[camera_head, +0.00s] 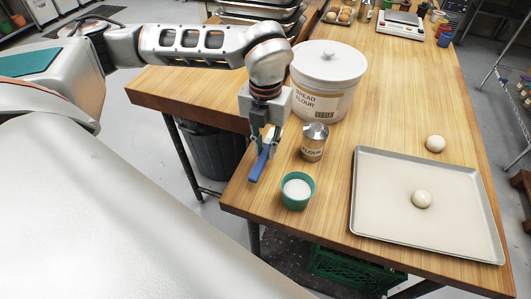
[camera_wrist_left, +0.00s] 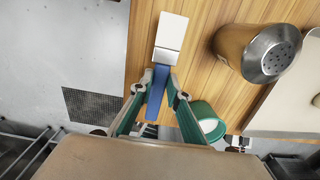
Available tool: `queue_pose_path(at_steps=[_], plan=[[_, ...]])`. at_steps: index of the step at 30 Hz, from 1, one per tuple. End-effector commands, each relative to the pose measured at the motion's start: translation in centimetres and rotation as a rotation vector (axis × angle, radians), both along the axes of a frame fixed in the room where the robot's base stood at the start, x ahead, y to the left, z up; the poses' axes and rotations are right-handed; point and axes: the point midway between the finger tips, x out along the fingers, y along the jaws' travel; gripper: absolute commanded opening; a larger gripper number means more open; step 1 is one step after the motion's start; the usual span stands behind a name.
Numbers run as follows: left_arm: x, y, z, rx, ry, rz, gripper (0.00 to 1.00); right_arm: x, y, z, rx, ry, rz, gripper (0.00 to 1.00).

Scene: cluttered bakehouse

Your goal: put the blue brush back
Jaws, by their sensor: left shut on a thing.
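The blue brush (camera_head: 258,168) is in my left gripper (camera_head: 267,143), which is shut on its handle. In the left wrist view the blue handle (camera_wrist_left: 156,92) lies between the two fingers (camera_wrist_left: 154,90), and the pale brush head (camera_wrist_left: 171,32) points away from them. The brush is over the near left part of the wooden table, left of the flour shaker and the green cup. I cannot tell whether it touches the table top. My right gripper is not in view.
A flour shaker (camera_head: 314,142) and a green cup (camera_head: 297,190) with white contents stand close by. A bread flour tub (camera_head: 327,80) stands behind. A baking tray (camera_head: 385,215) holds a dough ball (camera_head: 421,199); another (camera_head: 435,143) lies beyond it. Bare table lies between cup and tray.

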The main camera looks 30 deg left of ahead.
Motion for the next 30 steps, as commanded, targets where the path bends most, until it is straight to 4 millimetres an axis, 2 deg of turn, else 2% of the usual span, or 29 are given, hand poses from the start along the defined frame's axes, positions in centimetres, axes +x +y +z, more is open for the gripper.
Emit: queue_pose_path(at_steps=[3,6,17,18,20,30], plan=[[-0.1,0.0,-1.9,0.000,0.005,0.000,0.01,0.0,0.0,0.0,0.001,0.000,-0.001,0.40],[0.0,0.0,-2.9,0.001,0.002,0.001,0.01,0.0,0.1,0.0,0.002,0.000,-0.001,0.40],[0.0,0.0,-3.3,0.000,0.001,0.000,0.01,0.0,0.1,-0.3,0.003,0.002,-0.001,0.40],[0.0,0.0,-3.3,0.000,0.001,0.000,0.19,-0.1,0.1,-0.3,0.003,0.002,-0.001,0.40],[0.0,0.0,-3.2,0.000,0.001,0.000,0.33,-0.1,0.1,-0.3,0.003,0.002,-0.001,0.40],[0.0,0.0,-3.1,0.000,0.000,0.000,0.33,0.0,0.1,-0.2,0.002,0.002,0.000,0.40]])
